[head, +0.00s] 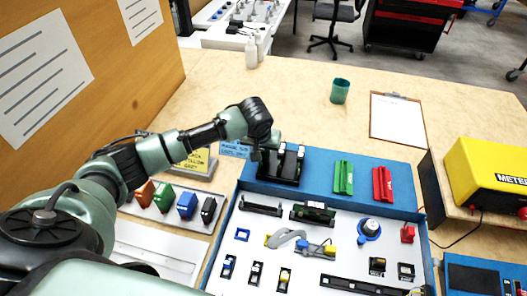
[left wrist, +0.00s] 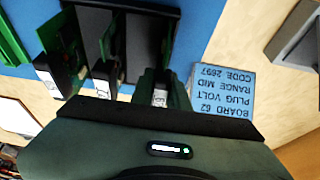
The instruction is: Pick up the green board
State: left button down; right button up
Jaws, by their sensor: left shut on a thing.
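A black rack (head: 291,166) stands on the blue back strip of the work tray. In the left wrist view, the rack (left wrist: 140,22) has upright green boards with white labels at its slots. My left gripper (head: 268,147) is at the rack's left side, pointing down. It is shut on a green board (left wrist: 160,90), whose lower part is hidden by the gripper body. Another green board (left wrist: 62,62) stands to the left in the wrist view, apart from the gripper. I cannot tell whether the held board is clear of its slot. My right gripper is not in view.
A blue label card (left wrist: 222,88) reading "BOARD 62" lies beside the rack. Green (head: 343,178) and red (head: 382,184) parts stand to its right. The white tray (head: 335,258) holds several small parts. A yellow meter (head: 487,172) stands at the right.

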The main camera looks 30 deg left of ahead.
pick_arm(q)
jog(key=shift+r, duration=0.1)
notch_tip(320, 180, up, 20)
jog(key=shift+b, duration=0.4)
jog(key=c, duration=2)
grip_release()
grip_shut()
jog(key=shift+p, duration=0.75)
